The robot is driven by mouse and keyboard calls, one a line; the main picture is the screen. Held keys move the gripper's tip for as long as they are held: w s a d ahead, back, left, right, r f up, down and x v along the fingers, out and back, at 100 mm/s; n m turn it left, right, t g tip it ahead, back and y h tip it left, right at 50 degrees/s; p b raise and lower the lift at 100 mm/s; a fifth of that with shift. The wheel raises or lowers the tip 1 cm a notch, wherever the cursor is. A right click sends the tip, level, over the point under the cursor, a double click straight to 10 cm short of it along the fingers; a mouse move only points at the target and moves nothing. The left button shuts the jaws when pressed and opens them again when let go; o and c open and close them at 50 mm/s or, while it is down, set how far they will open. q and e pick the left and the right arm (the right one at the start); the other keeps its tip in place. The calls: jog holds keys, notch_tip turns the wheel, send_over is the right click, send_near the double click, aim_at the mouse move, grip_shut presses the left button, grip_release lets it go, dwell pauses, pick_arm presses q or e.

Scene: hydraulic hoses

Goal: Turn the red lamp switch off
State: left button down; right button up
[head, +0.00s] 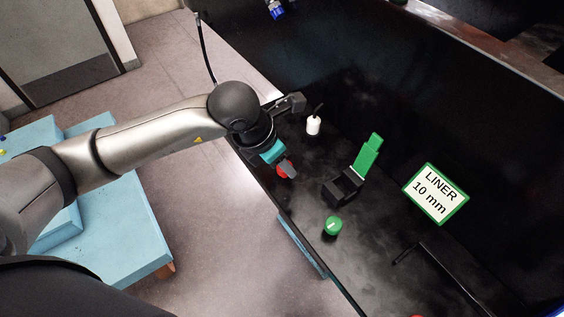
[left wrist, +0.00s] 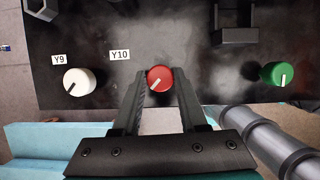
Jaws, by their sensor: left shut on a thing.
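The red lamp switch (head: 282,172) is a round red knob on the black panel, partly hidden by my left gripper in the head view. In the left wrist view, the red knob (left wrist: 159,78) sits between my fingers, its white mark pointing to the lower left. My left gripper (head: 287,166) reaches over the panel's near edge and is shut on the red knob. My right gripper is not in view.
A green knob (head: 332,226), a black box with a raised green lid (head: 368,155) and a white knob (left wrist: 78,82) labelled Y9 are on the panel. A LINER 10 mm sign (head: 436,194) stands to the right. Blue blocks (head: 115,230) lie at the left.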

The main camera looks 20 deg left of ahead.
pick_arm(q)
jog(key=n+y, duration=0.1)
jog(key=n, duration=0.1)
jog(key=n+b, duration=0.1)
jog(key=n, duration=0.1)
jog(key=shift+d+n+t+y, duration=0.15)
jog(key=shift+n+t+y, duration=0.15)
jog(key=shift+y, duration=0.1)
jog(key=shift+n+y+b, duration=0.65)
jog(key=shift+n+y, duration=0.05)
jog(key=shift+n, duration=1.2)
jog(key=shift+c, duration=2.2)
grip_release()
jog(key=shift+s, duration=0.1)
